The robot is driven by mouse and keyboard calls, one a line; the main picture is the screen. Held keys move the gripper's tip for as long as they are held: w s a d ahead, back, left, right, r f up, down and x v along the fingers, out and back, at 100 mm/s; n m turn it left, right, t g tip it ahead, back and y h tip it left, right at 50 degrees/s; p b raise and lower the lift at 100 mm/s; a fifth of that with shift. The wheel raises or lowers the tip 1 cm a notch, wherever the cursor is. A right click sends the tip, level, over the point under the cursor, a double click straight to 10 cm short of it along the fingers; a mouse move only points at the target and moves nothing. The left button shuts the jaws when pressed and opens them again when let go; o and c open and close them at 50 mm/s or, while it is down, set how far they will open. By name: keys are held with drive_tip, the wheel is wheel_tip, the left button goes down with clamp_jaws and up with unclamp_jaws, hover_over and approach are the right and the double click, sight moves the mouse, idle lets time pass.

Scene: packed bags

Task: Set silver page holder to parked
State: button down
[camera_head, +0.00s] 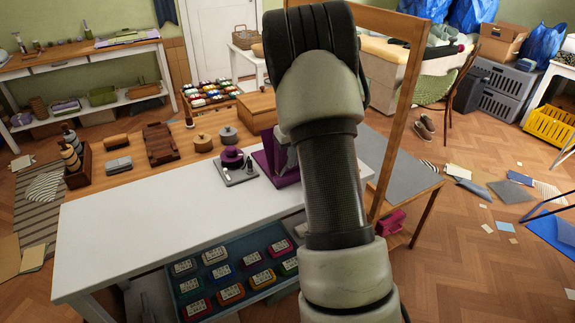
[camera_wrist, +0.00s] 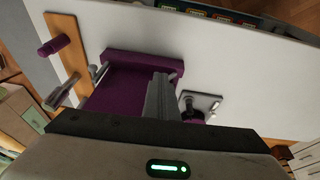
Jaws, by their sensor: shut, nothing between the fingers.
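A purple stand (camera_wrist: 115,92) with a flat panel and a raised ledge lies below my gripper in the wrist view. In the head view the purple stand (camera_head: 264,163) is partly hidden by my arm. A silver arm (camera_wrist: 62,92) and a shorter silver piece with a rounded end (camera_wrist: 97,72) show at its left side; one of them may be the silver page holder, but I cannot tell which. My gripper (camera_wrist: 160,80) is shut and empty, its fingers over the purple panel, to the right of both silver pieces. I cannot tell whether the fingertips touch the panel.
A small grey plate (camera_wrist: 205,102) with a dark purple round item lies right of the stand in the wrist view. A wooden strip (camera_wrist: 66,60) with a purple peg is at the left. The white tabletop (camera_head: 150,225) is clear in front. A wooden frame post (camera_head: 398,125) rises right of my arm.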

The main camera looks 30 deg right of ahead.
drive_tip(key=d+f+y, duration=0.1)
drive_tip(key=y, duration=0.1)
drive_tip(key=d+f+y, duration=0.1)
drive_tip(key=y, duration=0.1)
drive_tip(key=d+f+m+y+b, duration=0.1)
drive_tip(key=d+y, duration=0.1)
drive_tip(key=y, duration=0.1)
drive_tip(key=shift+d+f, duration=0.1)
drive_tip(key=shift+f, duration=0.2)
drive_tip(key=shift+r, duration=0.2)
drive_tip(key=shift+a+f, duration=0.1)
drive_tip(key=shift+a, duration=0.1)
